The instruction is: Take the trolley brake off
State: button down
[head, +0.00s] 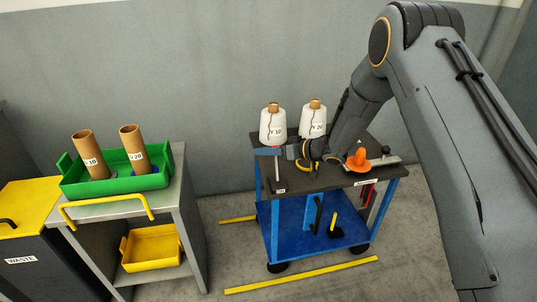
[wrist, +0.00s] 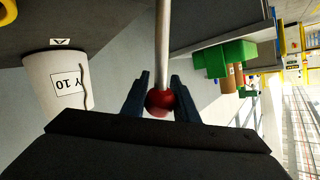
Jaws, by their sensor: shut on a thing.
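The trolley (head: 345,178) has a dark grey top and a blue frame. At its near left corner a thin metal brake lever (head: 277,168) rises from a small labelled base. In the wrist view the lever is a bare rod (wrist: 162,45) ending in a red ball knob (wrist: 160,103). My gripper (head: 268,152) is at the top of the lever in the head view, coming from the right. In the wrist view my gripper (wrist: 161,95) has its two dark fingers on either side of the knob, shut on it. The knob is hidden by the gripper in the head view.
Two white yarn bobbins (head: 272,126) (head: 315,118) stand at the back of the trolley top. An orange object (head: 358,160) lies to the right. A grey table with a green tray (head: 120,180) of cardboard tubes stands left. Yellow lines (head: 300,275) mark the floor.

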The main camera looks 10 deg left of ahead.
jog(key=shift+w+f, duration=0.2)
jog(key=shift+f, duration=0.65)
jog(key=shift+d+f, duration=0.1)
jog(key=c, duration=1.5)
grip_release()
jog(key=shift+o, duration=0.3)
jog(key=shift+w+d, duration=0.1)
jog(key=shift+w, duration=0.05)
jog(key=shift+a+r, duration=0.2)
jog(key=shift+r, duration=0.1)
jog(key=v, duration=0.7)
jog(key=shift+d+b, duration=0.3)
jog(key=shift+d, duration=0.05)
jog(key=shift+r, duration=0.15)
